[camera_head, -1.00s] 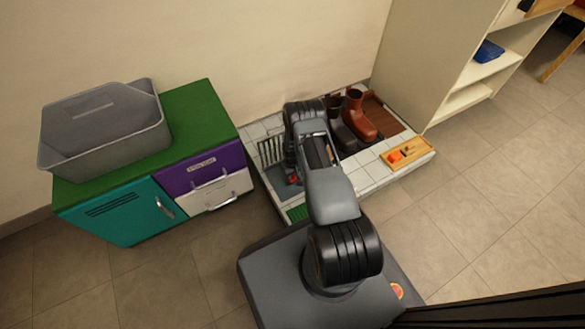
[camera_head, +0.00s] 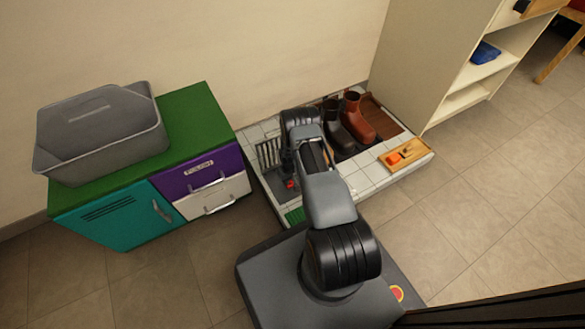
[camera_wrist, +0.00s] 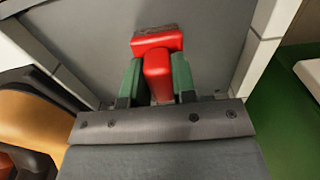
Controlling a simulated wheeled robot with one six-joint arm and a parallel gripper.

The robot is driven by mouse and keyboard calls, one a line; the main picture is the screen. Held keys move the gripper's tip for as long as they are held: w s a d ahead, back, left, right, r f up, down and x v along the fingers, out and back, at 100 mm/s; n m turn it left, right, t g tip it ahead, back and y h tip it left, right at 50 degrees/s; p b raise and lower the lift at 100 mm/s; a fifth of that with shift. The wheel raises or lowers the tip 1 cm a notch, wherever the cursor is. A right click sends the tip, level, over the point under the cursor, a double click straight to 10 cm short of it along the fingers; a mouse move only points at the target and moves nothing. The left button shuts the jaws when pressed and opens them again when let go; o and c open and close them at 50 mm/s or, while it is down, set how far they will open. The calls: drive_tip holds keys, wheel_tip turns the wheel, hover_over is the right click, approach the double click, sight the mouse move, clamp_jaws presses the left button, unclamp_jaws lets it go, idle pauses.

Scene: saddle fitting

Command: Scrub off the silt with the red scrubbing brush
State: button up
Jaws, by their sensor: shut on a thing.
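The red scrubbing brush (camera_wrist: 157,75) is between the two green fingertips of my gripper (camera_wrist: 158,80) in the wrist view, and they are shut on it. Its red head lies just beyond the fingertips, over a dark grey panel (camera_wrist: 85,35) with a light rim. Whether the head touches the panel I cannot tell. A small dark brownish patch (camera_wrist: 155,29) shows at the head's far edge; whether it is silt or bristles is unclear. In the head view the brush is a small red spot (camera_head: 291,184) below my gripper, beside a dark grate (camera_head: 269,154).
A white tiled platform (camera_head: 366,180) holds a black boot (camera_head: 336,137), a brown boot (camera_head: 356,121) and a wooden tray (camera_head: 418,154) with an orange item. A green-topped cabinet (camera_head: 196,118) with a grey tub (camera_head: 98,139) stands left. Shelves stand right. The floor at right is clear.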

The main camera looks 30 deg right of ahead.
drive_tip(key=shift+d+r, duration=0.2)
drive_tip(key=shift+d, duration=0.15)
drive_tip(key=shift+a+r+p, duration=0.1)
drive_tip(key=shift+r+p, duration=2.4)
drive_tip(key=shift+r, duration=1.35)
